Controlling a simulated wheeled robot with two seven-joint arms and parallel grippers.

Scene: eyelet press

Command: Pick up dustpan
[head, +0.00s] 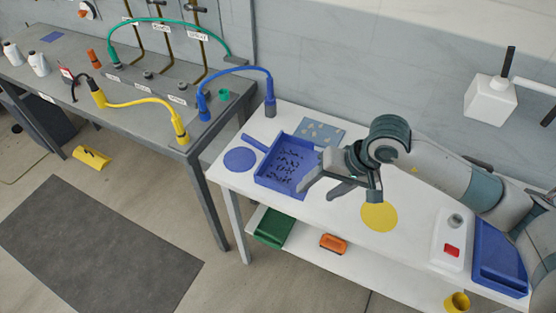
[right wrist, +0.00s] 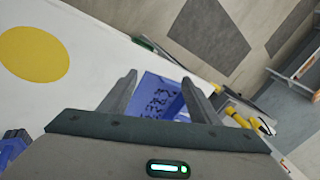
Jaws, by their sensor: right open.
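The blue dustpan (head: 272,183) lies on the white table with dark bits in its pan. Its short handle points to the upper left in the head view. My right gripper (head: 320,188) is open and empty, by the right side of the dustpan's pan. In the right wrist view the dustpan (right wrist: 150,83) shows between and beyond the two open fingers (right wrist: 158,78). I cannot tell whether a finger touches it. My left gripper is in neither view.
The white table (head: 320,224) also holds a blue disc (head: 240,159), a yellow disc (head: 379,216), a blue-grey sheet (head: 322,132) and a blue tray (head: 499,262). A grey bench (head: 130,125) with coloured hoses adjoins at left. A lower shelf holds green and orange items.

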